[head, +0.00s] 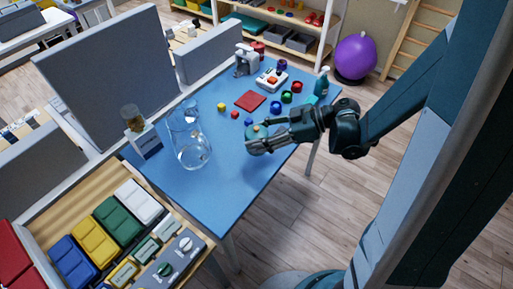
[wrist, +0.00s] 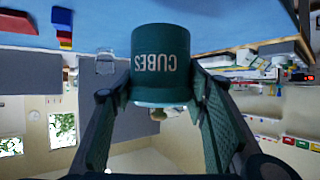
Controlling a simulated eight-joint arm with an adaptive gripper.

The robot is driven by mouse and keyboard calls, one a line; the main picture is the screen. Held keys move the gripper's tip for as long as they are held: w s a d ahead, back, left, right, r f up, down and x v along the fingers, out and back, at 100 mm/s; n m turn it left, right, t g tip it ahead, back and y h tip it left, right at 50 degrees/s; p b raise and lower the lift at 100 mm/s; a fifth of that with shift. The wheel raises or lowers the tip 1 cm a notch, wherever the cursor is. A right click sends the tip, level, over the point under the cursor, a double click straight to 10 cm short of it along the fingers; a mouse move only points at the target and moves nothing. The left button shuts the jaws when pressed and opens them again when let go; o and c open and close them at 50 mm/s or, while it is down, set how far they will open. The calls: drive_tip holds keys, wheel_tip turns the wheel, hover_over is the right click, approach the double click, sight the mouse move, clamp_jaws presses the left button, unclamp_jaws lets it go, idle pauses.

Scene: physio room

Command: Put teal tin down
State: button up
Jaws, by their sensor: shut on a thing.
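The teal tin (wrist: 160,62), marked "CUBES", sits between the two fingers of my gripper (wrist: 163,88) in the wrist view. That view is upside down, with the table at its top, and so is the lettering, so the tin looks upright. In the head view my gripper (head: 268,140) holds the tin (head: 256,143) over the right front part of the blue table (head: 213,200). I cannot tell whether the tin's base touches the table top.
A clear glass jar (head: 193,153) stands left of the tin. The table's front is clear.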

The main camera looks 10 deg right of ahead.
drive_tip(key=shift+f, duration=0.55)
drive_tip(key=shift+f, duration=0.1)
drive_tip(key=shift+f+b, duration=0.75)
drive_tip(key=shift+f, duration=1.25)
drive_tip(key=shift+f, duration=0.2)
drive_tip(key=o, duration=1.5)
drive_tip(key=shift+r, duration=0.25)
drive_tip(key=shift+p+v, duration=1.45)
drive_tip(key=shift+v, duration=4.55)
